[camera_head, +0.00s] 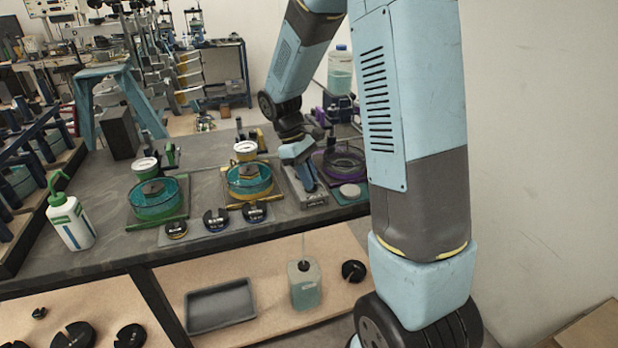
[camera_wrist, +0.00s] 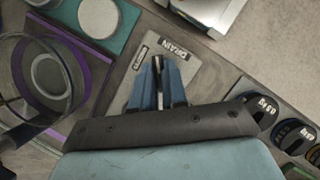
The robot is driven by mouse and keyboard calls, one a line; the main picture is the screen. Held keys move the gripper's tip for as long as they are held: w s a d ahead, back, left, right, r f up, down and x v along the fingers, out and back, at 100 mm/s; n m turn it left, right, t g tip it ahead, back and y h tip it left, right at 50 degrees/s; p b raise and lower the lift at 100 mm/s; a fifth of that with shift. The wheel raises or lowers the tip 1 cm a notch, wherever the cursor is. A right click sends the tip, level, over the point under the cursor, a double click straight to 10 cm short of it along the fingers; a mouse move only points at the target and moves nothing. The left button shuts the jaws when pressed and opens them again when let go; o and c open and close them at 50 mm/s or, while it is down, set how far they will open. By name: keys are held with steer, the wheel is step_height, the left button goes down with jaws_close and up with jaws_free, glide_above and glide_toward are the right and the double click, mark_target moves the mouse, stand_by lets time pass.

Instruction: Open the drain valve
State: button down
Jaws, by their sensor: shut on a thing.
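The drain valve is a grey plate (camera_wrist: 192,68) marked "DRAIN" with a slim lever (camera_wrist: 157,62) standing out from it. In the wrist view my gripper (camera_wrist: 159,80) is over this plate, its two blue fingers closed on the lever from both sides. Most of the lever is hidden by the fingers. In the head view my gripper (camera_head: 299,155) comes down over the same plate (camera_head: 315,197), between the yellow-rimmed teal vessel (camera_head: 249,182) and the purple-rimmed vessel (camera_head: 345,165). The lever itself cannot be made out there.
A pale disc (camera_head: 350,191) lies right of the plate. Slotted dark weights (camera_head: 216,222) line the bench front to its left. Another teal vessel (camera_head: 154,200) and a wash bottle (camera_head: 70,222) stand farther left. A bottle (camera_head: 304,285) and a tray (camera_head: 220,306) sit below on the shelf.

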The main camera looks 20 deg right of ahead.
steer(key=m+y, duration=0.1)
steer(key=m, duration=0.3)
steer(key=shift+w+d+m+g+y, duration=0.1)
steer(key=shift+d+m+g+y, duration=0.05)
steer(key=shift+m+g+y, duration=0.2)
steer(key=shift+m, duration=0.25)
steer(key=c, duration=1.2)
jaws_free()
steer(key=shift+o, duration=0.2)
steer(key=v, duration=1.3)
steer(key=shift+w+r, duration=0.2)
steer(key=shift+r, duration=0.1)
